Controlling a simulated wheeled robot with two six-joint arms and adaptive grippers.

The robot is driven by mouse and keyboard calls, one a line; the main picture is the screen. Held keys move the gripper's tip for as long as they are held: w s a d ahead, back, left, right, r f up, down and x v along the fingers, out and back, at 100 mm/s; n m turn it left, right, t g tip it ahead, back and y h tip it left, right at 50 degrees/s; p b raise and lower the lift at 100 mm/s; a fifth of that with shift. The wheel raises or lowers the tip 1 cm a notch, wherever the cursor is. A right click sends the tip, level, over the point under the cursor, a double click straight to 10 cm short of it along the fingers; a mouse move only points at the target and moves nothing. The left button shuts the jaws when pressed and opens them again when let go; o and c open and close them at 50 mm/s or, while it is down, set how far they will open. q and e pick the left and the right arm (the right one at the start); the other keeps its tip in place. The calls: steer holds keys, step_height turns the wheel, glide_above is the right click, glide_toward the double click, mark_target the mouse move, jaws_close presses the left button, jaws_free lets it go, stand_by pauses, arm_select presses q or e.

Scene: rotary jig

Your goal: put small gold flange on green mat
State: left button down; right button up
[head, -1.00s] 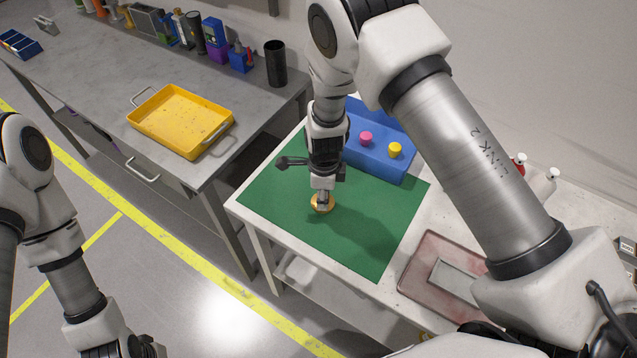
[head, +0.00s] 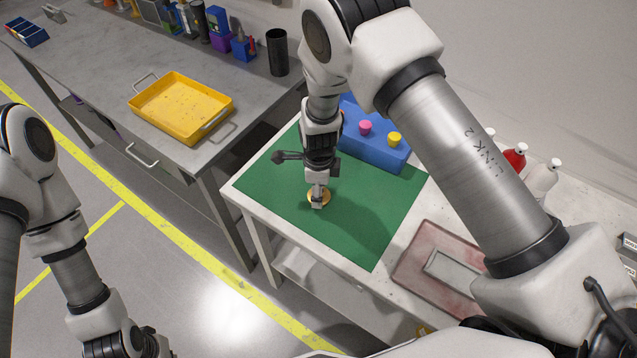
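The small gold flange (head: 326,195) is at the left-middle part of the green mat (head: 372,235) in the head view. My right gripper (head: 317,204) points down at it, its fingers close together over the flange and appearing shut on it. The fingers hide part of the flange. I cannot tell whether the flange touches the mat or is just above it. My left arm hangs at the lower left, and its gripper is below the picture edge.
A blue block (head: 375,148) with pink and yellow knobs stands behind the mat. A reddish tray (head: 412,265) lies to the right, with bottles (head: 541,178) farther back. A yellow tray (head: 180,105) sits on the grey bench at left. The mat's front part is clear.

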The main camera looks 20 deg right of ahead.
steer(key=shift+w+r, duration=0.15)
steer(key=shift+r, duration=0.3)
step_height(320, 180, up, 11)
steer(key=b, duration=0.3)
steer(key=shift+a, duration=0.1)
